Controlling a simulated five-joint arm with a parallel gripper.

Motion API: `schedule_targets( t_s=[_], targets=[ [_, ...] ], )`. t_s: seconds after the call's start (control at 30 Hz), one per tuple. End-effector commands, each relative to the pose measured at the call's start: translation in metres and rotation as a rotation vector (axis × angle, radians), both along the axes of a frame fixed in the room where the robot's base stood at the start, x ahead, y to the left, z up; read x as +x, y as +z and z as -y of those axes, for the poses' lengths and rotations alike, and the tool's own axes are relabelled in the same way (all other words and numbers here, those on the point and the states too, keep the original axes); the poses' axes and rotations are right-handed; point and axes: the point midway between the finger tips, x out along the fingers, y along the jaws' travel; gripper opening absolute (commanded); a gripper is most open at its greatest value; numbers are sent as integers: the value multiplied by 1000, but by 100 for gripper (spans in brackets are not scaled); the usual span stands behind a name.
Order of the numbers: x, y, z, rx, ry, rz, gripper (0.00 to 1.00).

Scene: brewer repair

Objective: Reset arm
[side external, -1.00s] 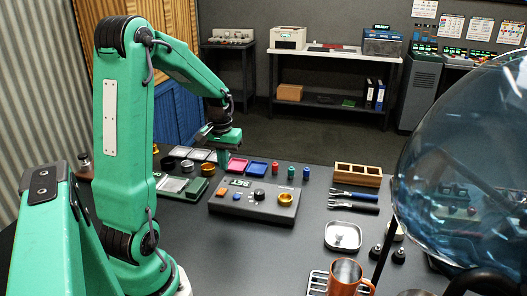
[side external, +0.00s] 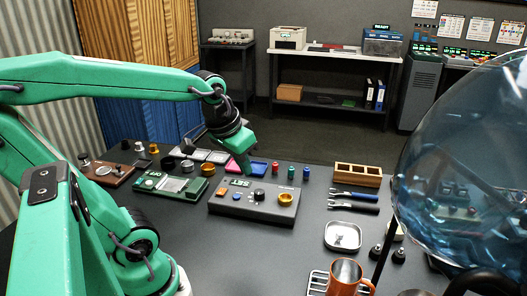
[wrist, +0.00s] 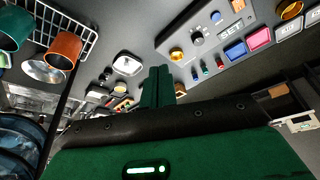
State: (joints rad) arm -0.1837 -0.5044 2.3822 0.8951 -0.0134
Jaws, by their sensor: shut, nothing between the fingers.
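My gripper (side external: 245,168) hangs at the end of my green arm, pointing down in the side external view. The SET panel also shows in the wrist view (wrist: 222,52), to the right of the fingers. A blue tray (side external: 258,168) is partly beside the fingers.
An orange mug (side external: 344,277) stands on a wire rack at the front. A metal dish (side external: 342,236), pliers (side external: 352,208) and a wooden box (side external: 357,176) lie to the right. A large blue glass globe (side external: 465,165) fills the right edge. The dark table between panel and mug is clear.

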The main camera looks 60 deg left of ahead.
Motion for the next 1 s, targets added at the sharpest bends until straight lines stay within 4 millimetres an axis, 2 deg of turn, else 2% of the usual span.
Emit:
schedule_targets(
  t_s=[0.2, 0.37, 1.0],
  targets=[
    [-23, 9, 32, 13, -123, 78, 0],
    [-34, 10, 45, 17, -177, 111, 0],
    [-38, 10, 49, 17, -196, 122, 0]
  ],
)
